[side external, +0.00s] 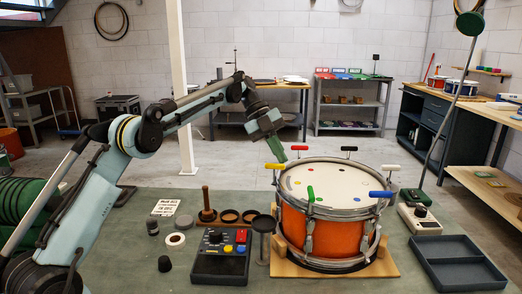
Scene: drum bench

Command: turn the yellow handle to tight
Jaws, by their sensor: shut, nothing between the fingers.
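An orange drum (330,232) with a white head stands on a wooden base (386,268). Handles of different colours sit around its rim. The yellow handle (274,166) is at the rim's left side and points out to the left, roughly level. My gripper (281,157) hangs just above the yellow handle, pointing down and to the right. Its fingers are shut and empty. Whether the fingertips touch the handle cannot be told from this view. Any tight mark by the handle is too small to see.
A control box (221,265) and a small dark stand (264,226) are left of the drum. An empty grey tray (455,268) lies to its right.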

